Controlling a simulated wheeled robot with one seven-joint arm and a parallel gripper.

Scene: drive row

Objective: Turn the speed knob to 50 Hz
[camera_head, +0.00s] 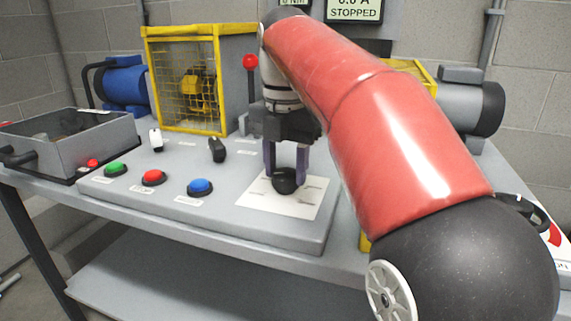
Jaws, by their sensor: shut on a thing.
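The speed knob (285,183) is a round black knob on a white dial plate (257,201) at the right of the grey control panel. My gripper (287,176) points down over it with a purple-grey finger on each side, shut on the knob. Marks show on the plate but are too small to read. The knob's pointer cannot be made out. Two displays hang on the back wall; the right one (352,10) reads 0.0 A and STOPPED, and the left one (293,3) is cut off at the top and shows a Nm reading.
Green (115,169), red (153,177) and blue (200,187) buttons line the panel's front. Two small levers and a red-knobbed lever (250,62) stand behind. A yellow mesh guard (187,85), a blue motor (123,85) and a grey bin (90,147) are to the left. My red arm hides the right side.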

